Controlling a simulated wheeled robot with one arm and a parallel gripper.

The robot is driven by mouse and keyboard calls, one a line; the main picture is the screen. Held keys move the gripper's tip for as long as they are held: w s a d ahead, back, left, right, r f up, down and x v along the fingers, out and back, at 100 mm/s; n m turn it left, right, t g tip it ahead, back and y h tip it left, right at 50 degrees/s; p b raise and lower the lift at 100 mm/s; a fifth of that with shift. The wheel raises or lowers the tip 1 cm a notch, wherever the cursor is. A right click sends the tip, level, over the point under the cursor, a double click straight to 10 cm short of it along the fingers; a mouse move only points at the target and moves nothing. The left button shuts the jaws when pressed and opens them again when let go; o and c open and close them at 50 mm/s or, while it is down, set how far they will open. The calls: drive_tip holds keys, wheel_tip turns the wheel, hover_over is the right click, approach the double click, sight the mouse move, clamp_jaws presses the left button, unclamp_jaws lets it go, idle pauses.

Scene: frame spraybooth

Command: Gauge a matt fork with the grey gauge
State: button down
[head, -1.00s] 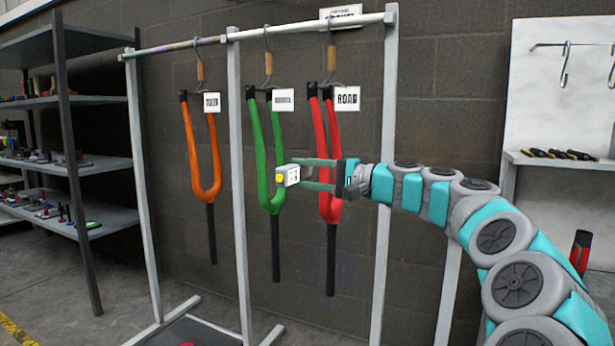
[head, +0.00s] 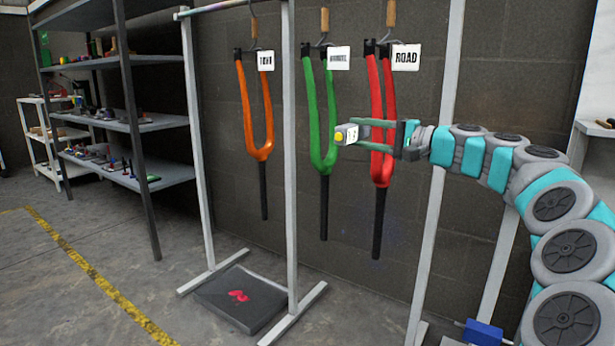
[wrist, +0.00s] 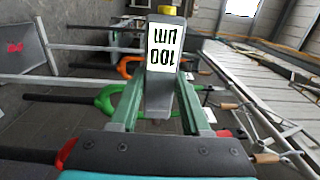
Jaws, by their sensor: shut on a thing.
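My gripper (head: 376,135) is shut on the grey gauge (head: 350,134), a small grey block with a yellow tip. In the wrist view the gauge (wrist: 162,75) sits between the two green fingers, and its white face reads "100 µm" upside down. Three forks hang from hooks on the rack: an orange fork (head: 268,144), a green fork (head: 331,150) and a red fork (head: 389,165) tagged "ROAD". In the head view the gauge overlaps the gap between the green and red forks. I cannot tell whether it touches either. The other two tags are too blurred to read surely.
The white rack (head: 291,160) has upright posts and feet on the floor. A dark tray (head: 245,300) with a red mark lies at its base. Grey shelves (head: 140,122) with small items stand at the left. A yellow line (head: 85,270) crosses open floor. A blue block (head: 484,332) is at lower right.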

drive_tip(key=shift+w+d+r+p, duration=0.1)
drive_tip(key=shift+w+d+p, duration=0.75)
drive_tip(key=shift+w, duration=0.35)
drive_tip(key=shift+w+d+p, duration=0.65)
drive_tip(key=shift+w+d, duration=0.25)
drive_tip(key=shift+w, duration=0.25)
drive_tip(key=shift+s+a, duration=0.1)
drive_tip(key=shift+s, duration=0.05)
